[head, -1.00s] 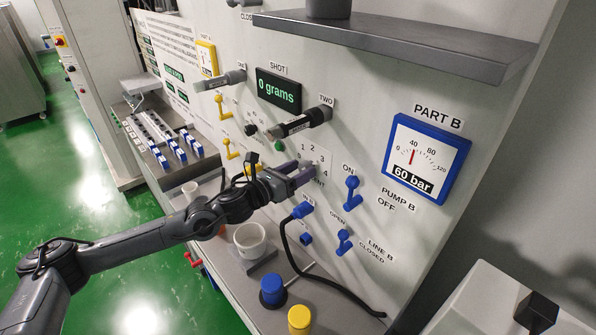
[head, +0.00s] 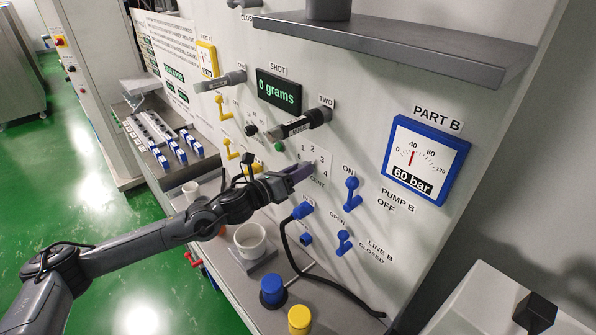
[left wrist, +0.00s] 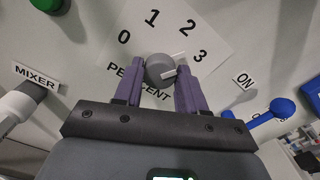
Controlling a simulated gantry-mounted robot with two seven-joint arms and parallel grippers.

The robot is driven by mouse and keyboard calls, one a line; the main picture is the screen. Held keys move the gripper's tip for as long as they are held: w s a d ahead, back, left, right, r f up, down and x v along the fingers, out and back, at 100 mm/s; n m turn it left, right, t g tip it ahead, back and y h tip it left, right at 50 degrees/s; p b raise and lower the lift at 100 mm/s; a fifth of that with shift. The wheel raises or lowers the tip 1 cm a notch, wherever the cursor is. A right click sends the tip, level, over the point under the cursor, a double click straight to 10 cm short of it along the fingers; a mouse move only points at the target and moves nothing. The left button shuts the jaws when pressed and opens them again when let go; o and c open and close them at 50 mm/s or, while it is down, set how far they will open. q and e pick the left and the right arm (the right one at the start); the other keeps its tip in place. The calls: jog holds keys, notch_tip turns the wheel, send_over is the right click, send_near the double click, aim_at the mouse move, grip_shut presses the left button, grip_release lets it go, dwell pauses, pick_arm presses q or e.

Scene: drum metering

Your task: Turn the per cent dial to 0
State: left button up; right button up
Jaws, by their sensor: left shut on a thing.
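The per cent dial is a small grey knob (left wrist: 158,68) with a white pointer mark, on a white plate (left wrist: 163,28) numbered 0, 1, 2 and 3 in the left wrist view. The pointer faces right, near the side of the 3; my finger hides part of the scale there. My left gripper (left wrist: 148,82) has its purple fingers on either side of the knob and is shut on it. In the head view the left gripper (head: 302,172) is at the numbered plate (head: 315,155), and the knob is hidden. My right gripper is not in view.
The blue pump B lever (head: 351,194) and line B lever (head: 343,242) are right of the dial. A blue plug with a black hose (head: 290,245) hangs below. A white cup (head: 250,240) stands on the bench. The shot display (head: 279,92) reads 0 grams.

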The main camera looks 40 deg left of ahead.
pick_arm(q)
jog(key=shift+f+n+p, duration=0.2)
jog(key=shift+n+p, duration=6.65)
jog(key=shift+n, duration=5.05)
jog(key=o, duration=1)
jog(key=shift+o, duration=0.2)
jog(key=shift+s, duration=0.1)
